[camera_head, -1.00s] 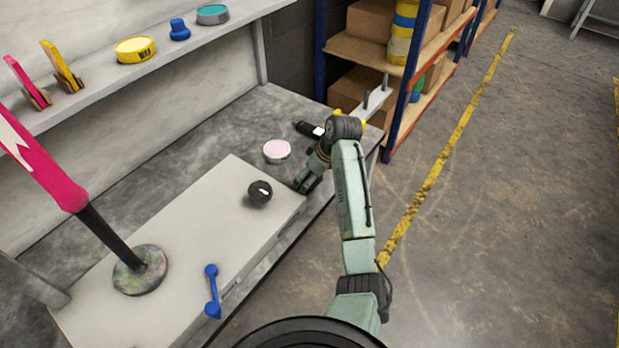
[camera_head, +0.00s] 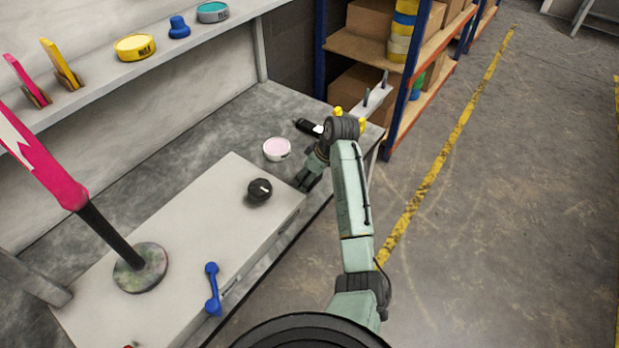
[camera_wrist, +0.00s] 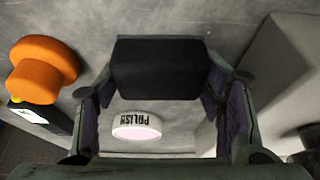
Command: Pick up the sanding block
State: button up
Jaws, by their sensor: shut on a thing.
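A dark, nearly black block (camera_wrist: 158,68), which I take to be the sanding block, sits between my gripper's fingers in the wrist view. My gripper (camera_wrist: 163,88) is shut on it, with one finger at each side. In the head view my gripper (camera_head: 306,180) is low over the workbench, beside the right end of the pale box. The block cannot be made out there. Whether it touches the bench is unclear.
A polish tin (camera_head: 277,149) stands just left of my gripper; it also shows in the wrist view (camera_wrist: 137,126). An orange knob-shaped thing (camera_wrist: 40,72) is near the left finger. A black knob (camera_head: 259,190) sits on the pale box (camera_head: 200,215).

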jog(key=c, duration=0.4)
jog(key=shift+o, duration=0.2)
jog(key=shift+r, duration=0.15)
notch_tip(320, 180, up, 10)
jog(key=shift+f+b, duration=0.1)
jog(key=shift+b, duration=0.75)
